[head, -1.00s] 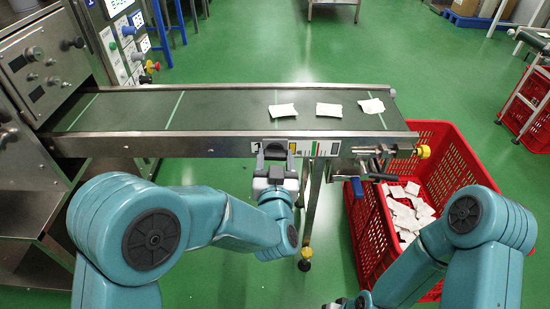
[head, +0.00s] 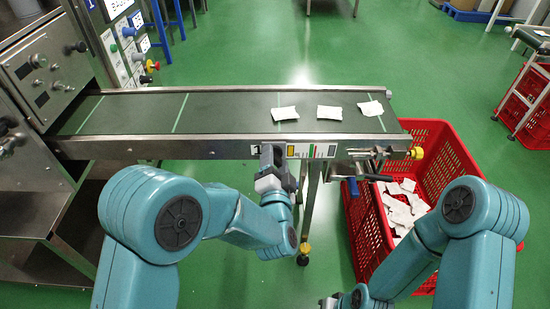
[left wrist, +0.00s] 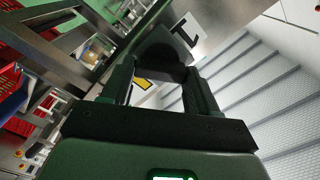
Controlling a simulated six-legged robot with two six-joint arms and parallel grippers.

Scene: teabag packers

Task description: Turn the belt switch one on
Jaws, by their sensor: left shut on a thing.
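Belt switch one (left wrist: 166,42) is a dark knob on the conveyor's steel side, next to a white label with a black "1" (left wrist: 184,24) in the left wrist view. My left gripper (head: 272,156) is at the front side of the conveyor (head: 180,148), with its fingers shut around the knob. It is rolled to one side in the head view and mostly hides the switch there. Several white teabags (head: 285,113) lie on the dark belt (head: 228,110). My right gripper (head: 345,301) is low at the bottom edge, partly cut off; its jaws do not show clearly.
A red crate (head: 444,160) with several teabags stands below the belt's right end. A crank with a blue handle (head: 353,187) and a yellow knob (head: 416,152) stick out near that end. A steel control cabinet (head: 45,75) stands at the left. Green floor is free behind the belt.

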